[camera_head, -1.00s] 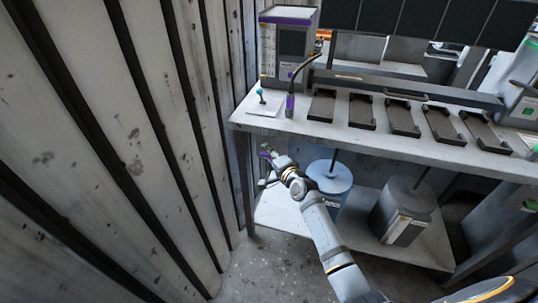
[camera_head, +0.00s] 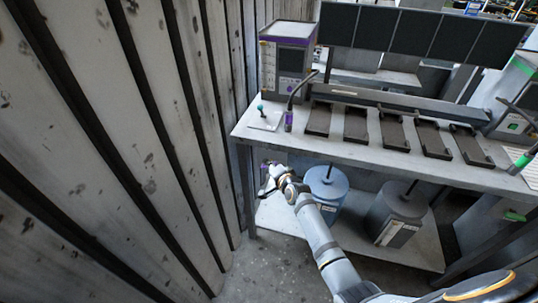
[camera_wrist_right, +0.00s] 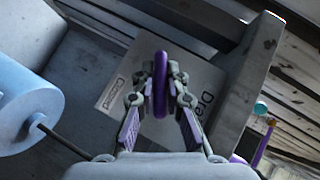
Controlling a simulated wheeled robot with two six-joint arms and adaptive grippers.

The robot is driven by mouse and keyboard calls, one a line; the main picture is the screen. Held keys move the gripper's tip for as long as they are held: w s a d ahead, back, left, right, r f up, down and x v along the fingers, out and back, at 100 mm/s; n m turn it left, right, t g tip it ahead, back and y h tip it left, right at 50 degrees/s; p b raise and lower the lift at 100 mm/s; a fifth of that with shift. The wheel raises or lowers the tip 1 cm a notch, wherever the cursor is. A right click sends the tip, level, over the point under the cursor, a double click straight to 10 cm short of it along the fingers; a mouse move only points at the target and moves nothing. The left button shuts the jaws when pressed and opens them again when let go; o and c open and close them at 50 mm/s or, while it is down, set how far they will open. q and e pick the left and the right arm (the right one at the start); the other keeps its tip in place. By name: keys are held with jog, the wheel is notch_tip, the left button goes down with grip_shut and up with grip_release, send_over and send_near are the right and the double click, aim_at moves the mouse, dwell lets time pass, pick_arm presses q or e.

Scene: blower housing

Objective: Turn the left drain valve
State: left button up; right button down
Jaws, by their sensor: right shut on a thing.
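The left drain valve shows in the right wrist view as a purple ring-shaped handle (camera_wrist_right: 160,85), standing upright on edge between the two fingers of my right gripper (camera_wrist_right: 160,92). The fingers are closed on the handle from both sides. Behind it is a pale label plate (camera_wrist_right: 200,88) with partly hidden "Drain" lettering. In the head view, my right gripper (camera_head: 268,182) is under the bench at its left end, beside the table leg. Only a bit of purple shows there, and the fingers hide most of it. My left gripper is not in view.
The workbench (camera_head: 345,145) is above my right gripper. On the lower shelf (camera_head: 275,215) stand a blue container (camera_head: 327,182) and a grey one (camera_head: 395,208), to the right of the gripper. A corrugated wall (camera_head: 130,150) rises close on the left.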

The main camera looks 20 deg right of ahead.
jog(key=n+g+p, duration=0.1)
jog(key=p, duration=0.2)
jog(key=g+h+p, duration=0.1)
jog(key=p, duration=0.3)
jog(key=shift+r+n+h, duration=0.3)
jog(key=shift+r+n, duration=0.1)
jog(key=shift+a+f+g, duration=0.1)
jog(key=shift+f+g, duration=0.05)
jog(key=shift+g, duration=0.15)
jog(key=shift+f+n+g+h, duration=0.2)
jog(key=shift+n+g+h, duration=0.1)
jog(key=shift+n+h, duration=0.15)
jog(key=shift+f+n+g+h, duration=0.15)
jog(key=shift+n+g+h, duration=0.25)
jog(key=shift+h, duration=0.15)
pick_arm(q)
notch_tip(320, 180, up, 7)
jog(key=b, duration=0.2)
pick_arm(e)
jog(key=shift+n+g+h, duration=0.55)
jog(key=shift+g+h, duration=0.15)
jog(key=shift+h, duration=0.1)
jog(key=c, duration=1.4)
grip_release()
